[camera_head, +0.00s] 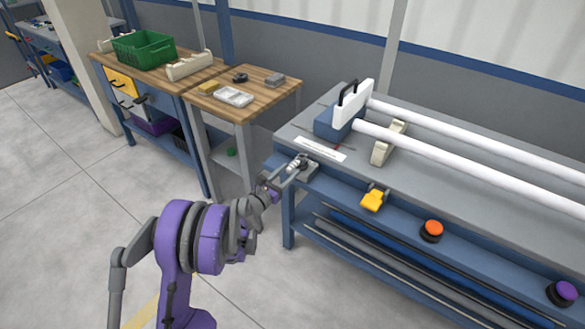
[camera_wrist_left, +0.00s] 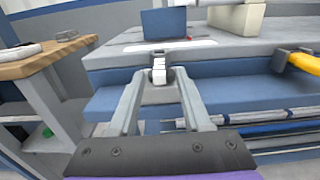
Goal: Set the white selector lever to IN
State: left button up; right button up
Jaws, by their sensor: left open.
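The white selector lever (camera_head: 293,166) stands on a small grey base (camera_head: 308,171) at the near left corner of the grey bench. In the left wrist view the white lever (camera_wrist_left: 159,70) shows between my two fingertips. My left gripper (camera_head: 279,180) is open, and it also shows in the left wrist view (camera_wrist_left: 160,76) with one finger on each side of the lever. I cannot tell whether a finger touches it. A white label strip (camera_head: 319,149) lies behind the lever, its text too small to read. My right gripper is not in view.
On the bench stand a blue block with a white plate and black handle (camera_head: 352,106), white pipes (camera_head: 455,153) and a beige support (camera_head: 388,143). A yellow lever (camera_head: 374,200), orange button (camera_head: 432,229) and purple button (camera_head: 562,291) line the front edge. A wooden table (camera_head: 246,102) stands left.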

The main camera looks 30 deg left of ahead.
aim_at(297, 163)
pick_arm(q)
jog(key=shift+w+d, duration=0.1)
jog(key=shift+w, duration=1.25)
grip_shut()
dwell(0.4)
